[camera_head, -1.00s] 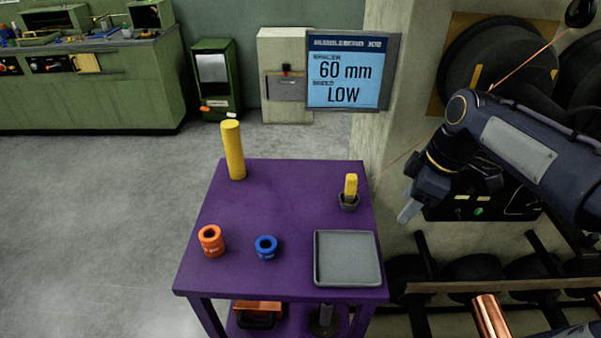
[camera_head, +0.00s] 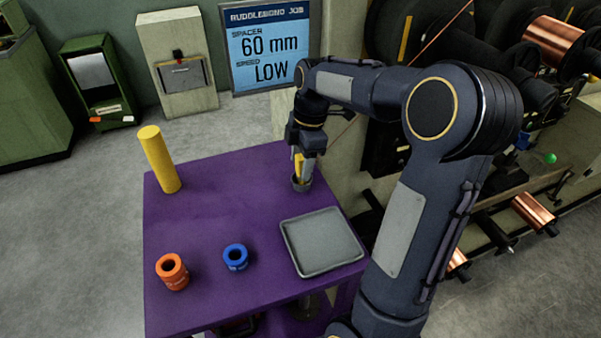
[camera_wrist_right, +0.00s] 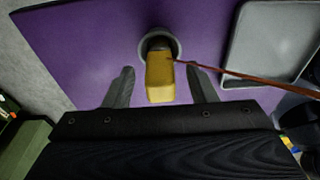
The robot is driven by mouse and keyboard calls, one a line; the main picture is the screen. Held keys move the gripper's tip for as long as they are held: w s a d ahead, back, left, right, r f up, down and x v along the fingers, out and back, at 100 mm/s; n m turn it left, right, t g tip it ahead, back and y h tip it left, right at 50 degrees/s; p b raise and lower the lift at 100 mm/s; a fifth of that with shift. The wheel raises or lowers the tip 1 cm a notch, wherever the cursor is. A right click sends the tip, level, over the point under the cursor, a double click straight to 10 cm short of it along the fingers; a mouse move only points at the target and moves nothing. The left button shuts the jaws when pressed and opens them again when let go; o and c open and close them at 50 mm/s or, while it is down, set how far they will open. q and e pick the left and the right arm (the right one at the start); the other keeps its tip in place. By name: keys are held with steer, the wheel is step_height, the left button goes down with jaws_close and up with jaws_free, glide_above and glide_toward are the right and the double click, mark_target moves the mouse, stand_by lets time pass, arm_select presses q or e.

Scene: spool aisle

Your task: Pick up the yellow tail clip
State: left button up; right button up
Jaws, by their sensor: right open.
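The yellow tail clip (camera_head: 298,166) stands upright in a small dark cup (camera_head: 302,184) at the far right of the purple table. In the right wrist view the clip (camera_wrist_right: 159,78) sits between my right gripper's two fingers (camera_wrist_right: 158,88), with a gap on each side. The cup's rim (camera_wrist_right: 175,50) shows around the clip's base. In the head view my right gripper (camera_head: 304,158) points down over the cup and partly hides the clip. It is open. My left gripper is not in view.
On the purple table (camera_head: 215,205) are a grey tray (camera_head: 322,243), an orange spacer (camera_head: 172,271), a blue spacer (camera_head: 236,257) and a tall yellow cylinder (camera_head: 159,160). A sign (camera_head: 268,50) reads 60 mm, LOW. A copper-coloured wire (camera_wrist_right: 250,77) crosses the wrist view near the right finger.

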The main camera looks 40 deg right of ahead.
steer(key=shift+a+f, duration=0.1)
steer(key=shift+f, duration=0.65)
steer(key=c, duration=1.1)
steer(key=shift+o, duration=0.2)
steer(key=shift+r, duration=0.1)
